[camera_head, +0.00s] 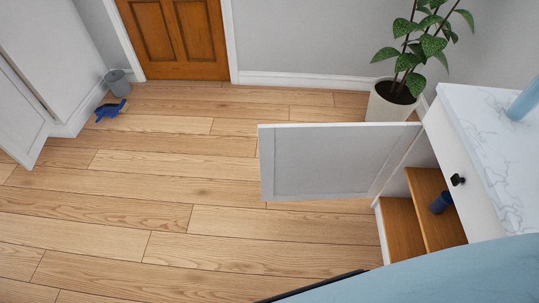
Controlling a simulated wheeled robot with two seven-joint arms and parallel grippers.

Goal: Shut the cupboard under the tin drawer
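A white cabinet with a marble top (480,130) stands at the right. Its drawer front (447,158) has a black knob (457,180) and looks shut; its contents are hidden. Below the drawer, the cupboard is open. Its white panelled door (325,160) is swung wide and sticks out to the left over the floor. Wooden shelves (428,205) show inside, with a small dark blue container (441,202) on one. Neither of my grippers is in view.
A potted plant (392,104) stands behind the open door. A white unit (50,50) with a panelled door (20,120) is at the left, near a grey bucket (117,83) and a blue object (110,109) on the floor. The wooden floor (180,210) is clear.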

